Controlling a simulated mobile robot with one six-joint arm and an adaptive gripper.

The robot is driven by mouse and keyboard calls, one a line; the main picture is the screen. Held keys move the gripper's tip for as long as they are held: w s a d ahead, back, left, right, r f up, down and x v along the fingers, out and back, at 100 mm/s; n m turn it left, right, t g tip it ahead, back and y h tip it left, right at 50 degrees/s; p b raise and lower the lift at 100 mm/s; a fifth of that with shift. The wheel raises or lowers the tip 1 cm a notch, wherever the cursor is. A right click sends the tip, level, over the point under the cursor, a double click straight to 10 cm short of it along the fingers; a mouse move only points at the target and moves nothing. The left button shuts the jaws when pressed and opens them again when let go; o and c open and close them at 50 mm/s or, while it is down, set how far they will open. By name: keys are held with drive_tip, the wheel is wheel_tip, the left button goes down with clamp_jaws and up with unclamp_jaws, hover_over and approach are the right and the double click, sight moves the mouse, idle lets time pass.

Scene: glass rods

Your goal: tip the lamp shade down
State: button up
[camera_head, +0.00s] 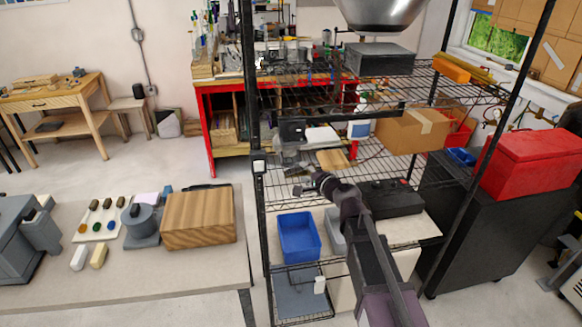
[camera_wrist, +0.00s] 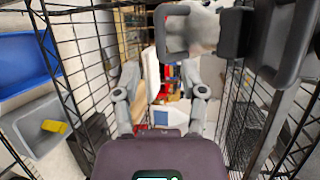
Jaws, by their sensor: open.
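My gripper (camera_head: 302,187) reaches in at the wire rack's middle level, with its fingers toward the back left. In the wrist view my gripper (camera_wrist: 160,92) is open, its two grey fingers apart. A white piece (camera_wrist: 152,72) shows between or beyond them, close to the left finger; I cannot tell whether they touch. I cannot surely tell which thing is the lamp shade. A silver dome (camera_head: 380,12), cut by the top edge of the head view, looks like a shade and is far from my gripper. A grey loop-shaped part (camera_wrist: 172,32) with a blurred grey body appears ahead of my fingers.
The rack's black posts (camera_head: 250,120) and wire shelves surround my arm. A blue bin (camera_head: 299,236) sits below my gripper. A black box (camera_head: 390,198) lies right of my arm, and a cardboard box (camera_head: 413,129) behind. A wooden box (camera_head: 198,218) stands on the left table.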

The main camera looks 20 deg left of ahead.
sight(292, 165)
drive_tip(key=b+x, duration=0.1)
drive_tip(key=x, duration=0.7)
